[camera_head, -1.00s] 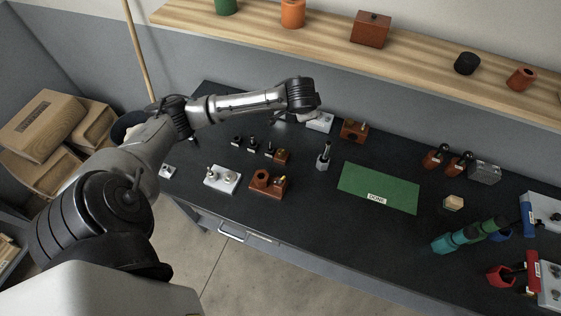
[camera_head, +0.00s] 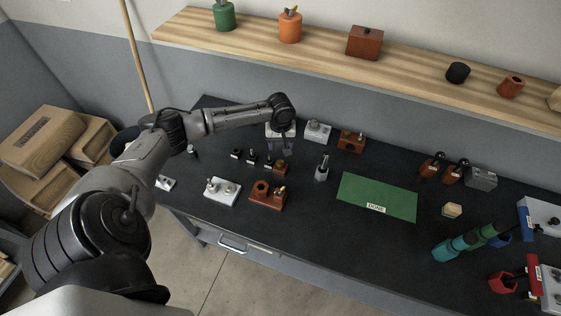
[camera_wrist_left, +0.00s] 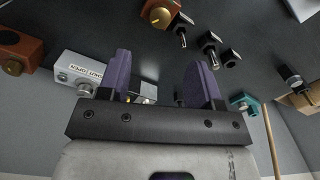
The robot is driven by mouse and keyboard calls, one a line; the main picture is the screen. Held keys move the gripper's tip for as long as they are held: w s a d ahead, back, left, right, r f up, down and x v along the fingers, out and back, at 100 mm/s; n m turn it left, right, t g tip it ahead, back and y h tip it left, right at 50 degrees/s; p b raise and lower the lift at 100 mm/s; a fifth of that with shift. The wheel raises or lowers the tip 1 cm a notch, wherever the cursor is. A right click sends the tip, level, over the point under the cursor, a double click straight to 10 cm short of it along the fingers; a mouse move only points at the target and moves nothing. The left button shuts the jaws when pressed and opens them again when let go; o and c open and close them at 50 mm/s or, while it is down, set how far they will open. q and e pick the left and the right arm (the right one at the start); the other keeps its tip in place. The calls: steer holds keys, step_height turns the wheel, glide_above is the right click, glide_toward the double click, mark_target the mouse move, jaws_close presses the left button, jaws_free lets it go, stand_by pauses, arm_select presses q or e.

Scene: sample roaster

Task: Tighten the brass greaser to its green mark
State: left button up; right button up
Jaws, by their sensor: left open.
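My left gripper (camera_head: 281,150) is open above the back left of the dark bench, its purple fingers pointing down. The left wrist view shows the two fingers apart (camera_wrist_left: 164,65), with a pale plate and a small brass-coloured part partly hidden between them. Brass-coloured parts also show on a small brown block (camera_head: 281,168), a larger brown block (camera_head: 268,200) and a back brown block (camera_head: 351,140). I cannot tell which is the brass greaser, and no green mark on it can be made out. My right gripper is not in view.
A labelled light-grey box (camera_head: 318,131) stands right of my left gripper; it also shows in the left wrist view (camera_wrist_left: 78,72). Several small black-based tools (camera_head: 252,160) stand in front of it. A grey fixture (camera_head: 222,192) is at the front. The green mat (camera_head: 376,192) is clear.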

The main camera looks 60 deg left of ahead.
mark_target(281, 162)
arm_select(q)
step_height(281, 162, down, 11)
steer(key=shift+f+b, duration=0.1)
steer(key=shift+b, duration=0.35)
steer(key=c, duration=0.9)
